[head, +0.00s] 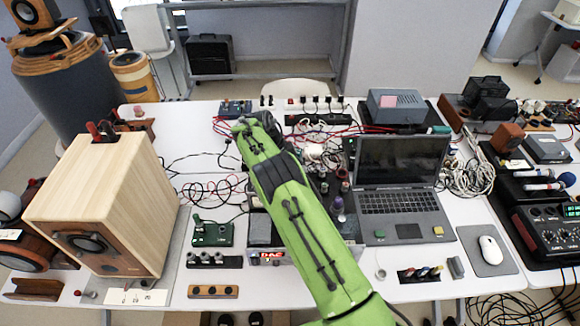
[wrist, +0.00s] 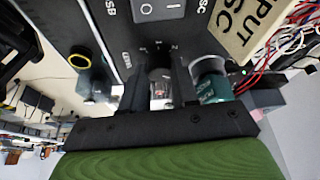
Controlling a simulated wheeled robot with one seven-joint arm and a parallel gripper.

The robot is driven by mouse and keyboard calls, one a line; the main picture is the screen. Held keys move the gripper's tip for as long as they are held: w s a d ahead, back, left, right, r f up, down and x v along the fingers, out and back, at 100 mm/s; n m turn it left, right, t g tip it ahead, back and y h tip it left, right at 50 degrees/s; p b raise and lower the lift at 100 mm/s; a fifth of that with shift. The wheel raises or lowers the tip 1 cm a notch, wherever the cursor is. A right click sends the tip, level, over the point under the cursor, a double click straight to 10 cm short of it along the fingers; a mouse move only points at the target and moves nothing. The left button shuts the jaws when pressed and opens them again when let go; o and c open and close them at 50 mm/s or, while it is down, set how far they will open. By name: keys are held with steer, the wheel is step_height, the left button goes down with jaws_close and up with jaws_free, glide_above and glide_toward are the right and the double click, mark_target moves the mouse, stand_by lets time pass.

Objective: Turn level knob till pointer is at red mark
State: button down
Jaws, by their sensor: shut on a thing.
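My gripper (wrist: 160,84) is at a dark panel (wrist: 120,22) in the wrist view. Its two black fingers stand on either side of a small knob (wrist: 160,74) and are shut on it. Small pale marks show on the panel just above the knob, too small to read. I cannot make out the pointer or a red mark. In the head view my green-sleeved arm reaches over the table and hides my gripper and the knob.
In the wrist view a yellow-ringed dark part (wrist: 80,61) is left of the fingers and a teal cylinder (wrist: 214,87) is close on the right. In the head view, a wooden speaker (head: 110,195) stands left and a laptop (head: 402,205) right. Cables lie around.

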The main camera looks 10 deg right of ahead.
steer(key=shift+w+m+g, duration=0.1)
steer(key=shift+m+g, duration=0.5)
steer(key=shift+m, duration=1)
steer(key=c, duration=0.9)
jaws_free()
steer(key=shift+o, duration=0.2)
step_height(320, 180, up, 10)
steer(key=p, duration=0.4)
